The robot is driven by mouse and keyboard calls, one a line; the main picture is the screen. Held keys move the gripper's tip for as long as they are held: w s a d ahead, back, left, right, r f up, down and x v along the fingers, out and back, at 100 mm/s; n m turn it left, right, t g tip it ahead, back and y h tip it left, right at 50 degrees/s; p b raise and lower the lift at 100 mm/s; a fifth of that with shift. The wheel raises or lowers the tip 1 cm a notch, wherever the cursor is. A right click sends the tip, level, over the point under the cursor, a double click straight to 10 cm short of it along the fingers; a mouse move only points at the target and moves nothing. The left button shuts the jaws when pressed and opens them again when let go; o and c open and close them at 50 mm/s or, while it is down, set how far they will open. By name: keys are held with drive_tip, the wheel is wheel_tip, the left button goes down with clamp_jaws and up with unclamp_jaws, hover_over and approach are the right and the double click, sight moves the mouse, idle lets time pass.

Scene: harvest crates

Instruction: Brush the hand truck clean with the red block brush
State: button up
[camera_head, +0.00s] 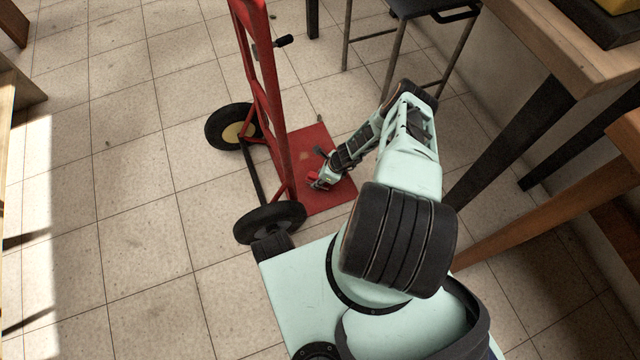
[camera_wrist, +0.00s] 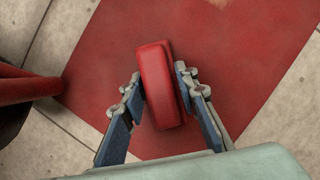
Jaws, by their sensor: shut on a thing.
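The red hand truck (camera_head: 268,90) stands upright on the tiled floor, with two black wheels and a flat red toe plate (camera_head: 312,143) on its right side. My gripper (camera_head: 324,176) is low over the toe plate, near its front part. In the wrist view my gripper (camera_wrist: 158,95) is shut on the red block brush (camera_wrist: 160,84), with a finger on each side. The brush is over the toe plate (camera_wrist: 215,40); its bristles are hidden, so I cannot tell whether it touches. A faint brownish patch (camera_head: 307,155) shows on the plate.
A dark stool (camera_head: 425,8) stands behind the plate. A wooden table (camera_head: 560,50) with dark legs is at the right, close to my arm. The hand truck's wheels (camera_head: 270,222) are left of my gripper. Open tiled floor (camera_head: 140,150) lies to the left.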

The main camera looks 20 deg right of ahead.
sight(308, 166)
drive_tip(key=shift+w+r, duration=0.1)
drive_tip(key=shift+w, duration=1.25)
drive_tip(key=shift+w+f, duration=0.2)
drive_tip(key=shift+w, duration=3.1)
drive_tip(key=shift+s+r+p, duration=0.2)
drive_tip(key=shift+s+p, duration=0.55)
drive_tip(key=shift+s, duration=0.2)
drive_tip(key=shift+s+f+p, duration=0.1)
drive_tip(key=shift+s+p, duration=0.95)
drive_tip(key=shift+s, duration=0.75)
drive_tip(key=shift+s+f, duration=0.2)
drive_tip(key=shift+s, duration=0.65)
drive_tip(key=shift+s+r, duration=0.2)
drive_tip(key=shift+s, duration=3)
drive_tip(key=shift+p, duration=0.3)
wheel_tip(308, 166, up, 6)
drive_tip(key=p, duration=0.5)
drive_tip(key=shift+r, duration=0.1)
